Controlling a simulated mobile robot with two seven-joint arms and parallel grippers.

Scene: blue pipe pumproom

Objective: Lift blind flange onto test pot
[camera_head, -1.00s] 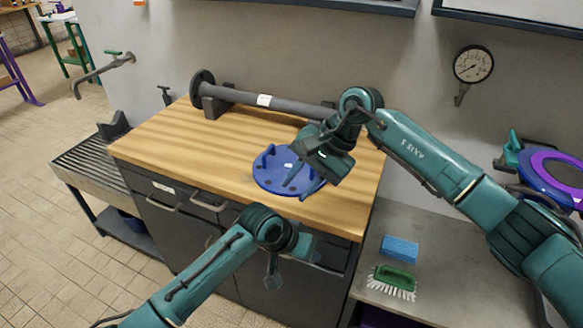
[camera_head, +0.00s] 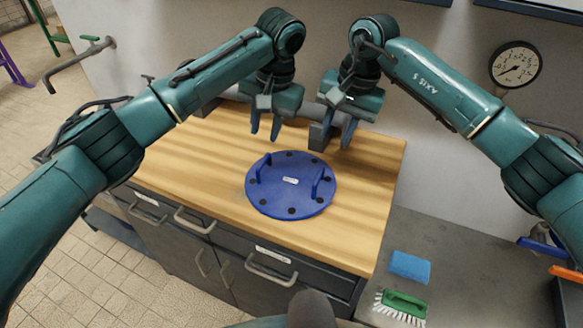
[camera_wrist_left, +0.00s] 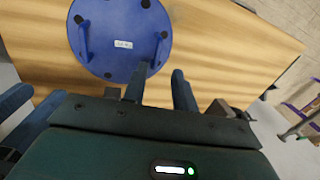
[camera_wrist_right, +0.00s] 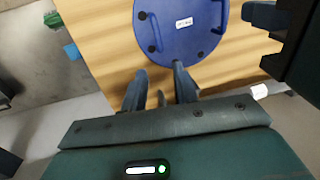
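The blind flange (camera_head: 283,196) is a round blue disc with dark bolt holes, a small white label and two upright handles. It lies flat on the wooden bench top. My left gripper (camera_head: 264,136) is open and empty above the bench, behind the flange in the head view. My right gripper (camera_head: 337,140) is open and empty beside it, also behind the flange. The flange shows ahead of the fingers in the left wrist view (camera_wrist_left: 112,52) and in the right wrist view (camera_wrist_right: 170,45). I cannot make out the test pot for certain.
A grey pipe (camera_head: 230,93) lies along the back of the bench, partly hidden by my arms. A blue sponge (camera_head: 409,266) and a green brush (camera_head: 402,305) lie on the lower grey counter at right. A gauge (camera_head: 516,66) hangs on the wall. Bench (camera_head: 205,160) left of the flange is clear.

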